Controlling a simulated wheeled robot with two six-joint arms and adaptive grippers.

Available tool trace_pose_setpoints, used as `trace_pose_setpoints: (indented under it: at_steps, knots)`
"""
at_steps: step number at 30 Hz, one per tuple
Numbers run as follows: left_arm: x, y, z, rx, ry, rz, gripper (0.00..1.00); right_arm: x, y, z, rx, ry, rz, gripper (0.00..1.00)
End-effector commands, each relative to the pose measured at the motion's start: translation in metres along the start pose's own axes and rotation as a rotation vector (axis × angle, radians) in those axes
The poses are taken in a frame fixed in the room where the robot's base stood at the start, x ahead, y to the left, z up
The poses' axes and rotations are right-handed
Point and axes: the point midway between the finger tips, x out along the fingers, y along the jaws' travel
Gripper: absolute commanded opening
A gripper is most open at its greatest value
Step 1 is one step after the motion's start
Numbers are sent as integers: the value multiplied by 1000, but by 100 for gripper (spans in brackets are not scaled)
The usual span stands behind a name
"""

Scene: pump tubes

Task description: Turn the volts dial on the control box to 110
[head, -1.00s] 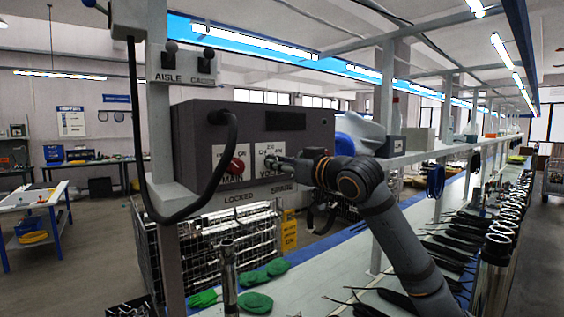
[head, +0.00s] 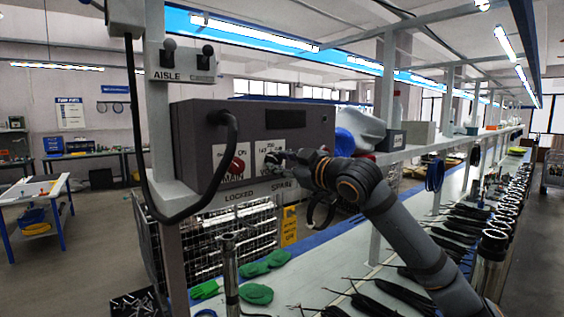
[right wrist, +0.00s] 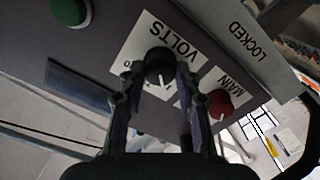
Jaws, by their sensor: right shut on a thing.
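The grey control box (head: 250,120) hangs on a post in the head view. Its volts dial (right wrist: 159,64) is a black knob with a white pointer mark on a white VOLTS plate (right wrist: 146,38). My right gripper (head: 278,159) is at the dial from the right. In the right wrist view, the fingers of my right gripper (right wrist: 160,82) are on both sides of the dial, shut on it. The pointer mark faces down in that view, towards the gripper's palm. The numbers around the dial are mostly hidden by the fingers. My left gripper is not in view.
A red MAIN knob (right wrist: 220,104) sits close beside the right gripper's finger. A green button (right wrist: 71,10) is on the box too. A black cable (head: 190,205) loops left of the box. Below, the bench holds green pieces (head: 257,293) and an upright metal tube (head: 229,270).

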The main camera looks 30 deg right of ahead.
Motion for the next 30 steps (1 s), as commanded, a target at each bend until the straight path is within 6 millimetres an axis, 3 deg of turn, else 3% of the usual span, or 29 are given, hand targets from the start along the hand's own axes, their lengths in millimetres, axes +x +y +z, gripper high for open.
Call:
trace_pose_setpoints:
  at_steps: [11,12,16,26,30]
  knots:
    - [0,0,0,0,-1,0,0,0,0,0,-7,1,1,2]
    - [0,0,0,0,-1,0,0,0,0,0,-6,1,1,37]
    - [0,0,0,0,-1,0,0,0,0,0,-5,1,1,55]
    - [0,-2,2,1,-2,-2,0,0,1,-2,-3,1,1,56]
    - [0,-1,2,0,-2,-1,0,0,10,-14,3,7,5,56]
